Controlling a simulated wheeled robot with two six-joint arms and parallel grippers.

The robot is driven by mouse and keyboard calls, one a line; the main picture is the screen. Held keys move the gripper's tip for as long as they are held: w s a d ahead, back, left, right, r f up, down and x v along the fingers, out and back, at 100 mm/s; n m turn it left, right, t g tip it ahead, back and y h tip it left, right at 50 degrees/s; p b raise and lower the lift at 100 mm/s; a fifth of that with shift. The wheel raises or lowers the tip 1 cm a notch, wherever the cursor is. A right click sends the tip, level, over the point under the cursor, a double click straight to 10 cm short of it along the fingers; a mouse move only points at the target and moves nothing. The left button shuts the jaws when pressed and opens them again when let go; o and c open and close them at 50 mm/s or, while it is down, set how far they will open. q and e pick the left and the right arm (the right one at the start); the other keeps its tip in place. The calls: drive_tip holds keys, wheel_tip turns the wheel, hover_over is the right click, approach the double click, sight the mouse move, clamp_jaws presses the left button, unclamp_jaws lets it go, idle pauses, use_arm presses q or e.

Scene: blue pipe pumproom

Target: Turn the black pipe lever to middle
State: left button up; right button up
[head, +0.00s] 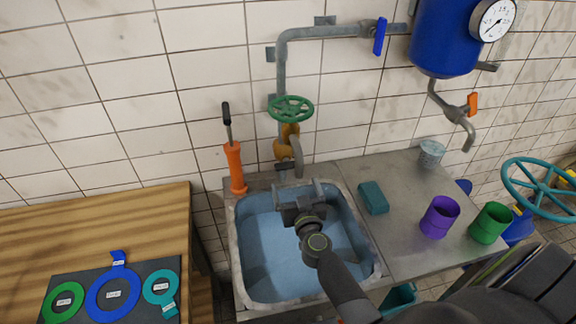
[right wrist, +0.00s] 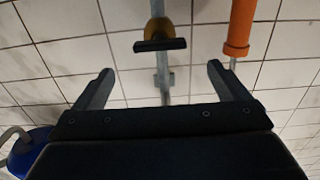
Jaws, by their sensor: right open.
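A blue lever (head: 380,36) hangs upright on the upper grey pipe, left of the blue tank. An orange lever (head: 472,104) sits on the tap pipe below the tank. My right gripper (head: 299,187) is over the sink, facing the wall, below the handwheel. Its fingers (right wrist: 162,82) are apart and empty. My left gripper is out of view.
The sink (head: 262,262) lies under my right arm. An orange tool with a black handle (head: 235,168) stands left of it. A teal sponge (head: 373,197), purple cup (head: 439,217) and green cup (head: 490,223) stand right. A wooden table (head: 100,230) is at left.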

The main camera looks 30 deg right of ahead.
sight(289, 168)
drive_tip(key=b+x, duration=0.2)
drive_tip(key=x, duration=0.7)
drive_tip(key=shift+w+d, duration=0.15)
drive_tip(key=shift+w, duration=0.2)
drive_tip(key=shift+c, duration=0.4)
drive_tip(key=c, duration=0.9)
